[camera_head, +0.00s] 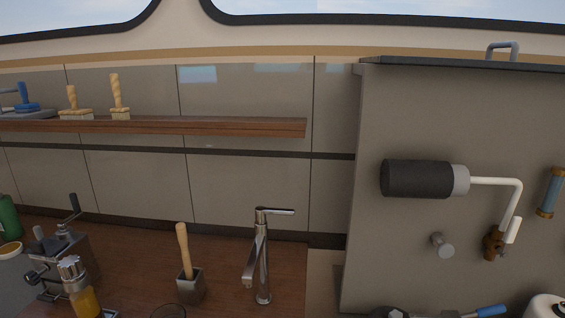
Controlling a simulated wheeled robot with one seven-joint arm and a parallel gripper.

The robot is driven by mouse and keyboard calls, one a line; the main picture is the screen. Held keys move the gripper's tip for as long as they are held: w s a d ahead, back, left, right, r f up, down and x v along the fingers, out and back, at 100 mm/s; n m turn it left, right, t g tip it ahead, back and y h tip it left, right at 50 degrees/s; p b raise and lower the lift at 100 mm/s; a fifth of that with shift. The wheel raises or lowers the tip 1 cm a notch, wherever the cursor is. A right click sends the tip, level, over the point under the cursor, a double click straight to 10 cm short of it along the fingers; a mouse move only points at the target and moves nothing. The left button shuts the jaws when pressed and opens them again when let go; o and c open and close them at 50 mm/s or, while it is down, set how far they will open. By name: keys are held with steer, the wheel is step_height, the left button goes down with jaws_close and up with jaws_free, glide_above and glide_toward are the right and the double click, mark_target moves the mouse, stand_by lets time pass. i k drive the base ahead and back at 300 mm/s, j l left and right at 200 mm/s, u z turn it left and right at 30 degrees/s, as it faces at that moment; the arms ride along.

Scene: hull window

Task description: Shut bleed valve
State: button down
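A small brass valve (492,245) with a white lever (513,230) is on the face of the grey panel at the right; it looks like the bleed valve. The lever stands close to upright, tilted slightly right. A white pipe (495,181) runs from a black cylinder (417,179) with a grey collar, bends down and meets the brass valve. Whether the valve is open or shut I cannot tell. My gripper is not in view.
A grey knob (442,245) sits left of the valve, and a blue tube with brass ends (551,192) to its right. Below are a blue-handled tool (491,311) and a white object (546,307). A chrome tap (262,259) stands on the wooden counter, left of the panel.

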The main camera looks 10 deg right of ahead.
mark_target(514, 225)
steer(key=z, duration=1.35)
